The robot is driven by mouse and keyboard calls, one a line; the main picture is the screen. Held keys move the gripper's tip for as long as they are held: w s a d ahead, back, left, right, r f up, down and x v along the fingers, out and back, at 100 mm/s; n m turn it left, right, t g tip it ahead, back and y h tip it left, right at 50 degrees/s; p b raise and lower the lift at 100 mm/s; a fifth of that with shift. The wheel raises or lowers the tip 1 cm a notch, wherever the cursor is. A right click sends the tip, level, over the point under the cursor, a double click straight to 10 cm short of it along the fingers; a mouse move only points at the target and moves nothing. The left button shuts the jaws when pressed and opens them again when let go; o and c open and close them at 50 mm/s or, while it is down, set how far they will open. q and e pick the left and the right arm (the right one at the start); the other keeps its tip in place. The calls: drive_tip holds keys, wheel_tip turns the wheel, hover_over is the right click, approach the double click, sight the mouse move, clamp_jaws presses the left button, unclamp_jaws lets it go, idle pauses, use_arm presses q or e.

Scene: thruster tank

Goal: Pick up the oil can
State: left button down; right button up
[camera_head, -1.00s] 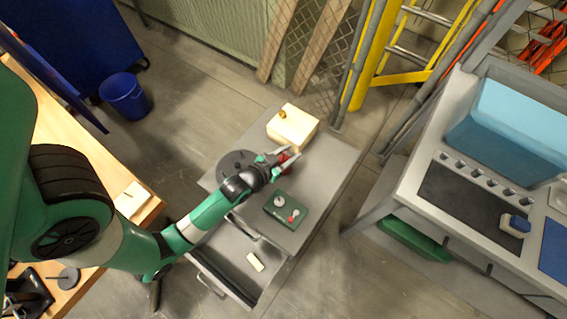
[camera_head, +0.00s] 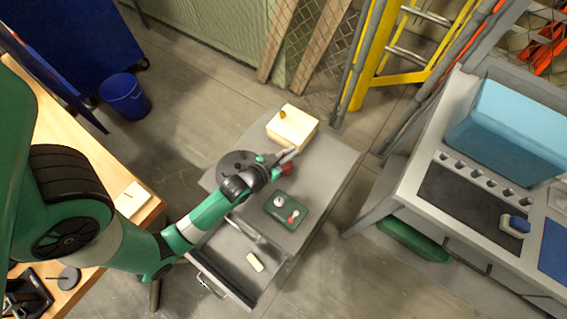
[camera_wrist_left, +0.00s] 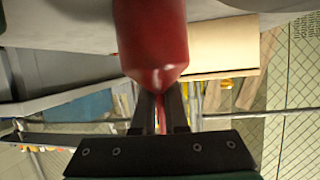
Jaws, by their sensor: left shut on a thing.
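The oil can is red. In the head view only a small part of it (camera_head: 286,169) shows beside my left gripper (camera_head: 288,156), over the top of the grey cabinet (camera_head: 335,160). In the left wrist view the red oil can (camera_wrist_left: 152,40) fills the upper middle, its rounded end towards the fingers. There my left gripper (camera_wrist_left: 162,98) has its dark fingers close together, shut on a thin red part of the can. The rest of the can is cut off by the frame. My right gripper is not in view.
On the cabinet are a cream box (camera_head: 292,127), a dark round disc (camera_head: 236,165) and a green box with knobs (camera_head: 286,210). A drawer (camera_head: 222,264) stands open in front, holding a small pale block (camera_head: 255,262). A grey workbench (camera_head: 415,185) is at right.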

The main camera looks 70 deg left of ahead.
use_arm(q)
drive_tip(key=shift+s+f, duration=0.15)
drive_tip(key=shift+f, duration=0.2)
drive_tip(key=shift+r, duration=0.1)
idle(0.5)
drive_tip(key=shift+r, duration=0.25)
drive_tip(key=r+p, duration=0.1)
drive_tip(key=r, duration=0.2)
drive_tip(key=d+r+p, duration=0.1)
drive_tip(key=shift+s+r+p, duration=0.15)
drive_tip(key=shift+s+p, duration=0.1)
drive_tip(key=shift+p, duration=0.1)
drive_tip(key=s+d+r+p, duration=0.2)
drive_tip(key=s+d+r, duration=0.6)
drive_tip(key=d, duration=0.1)
drive_tip(key=shift+s+d+r+p, duration=0.2)
drive_tip(key=shift+s+r+p, duration=0.1)
drive_tip(key=shift+s+p, duration=0.1)
drive_tip(key=shift+a, duration=0.1)
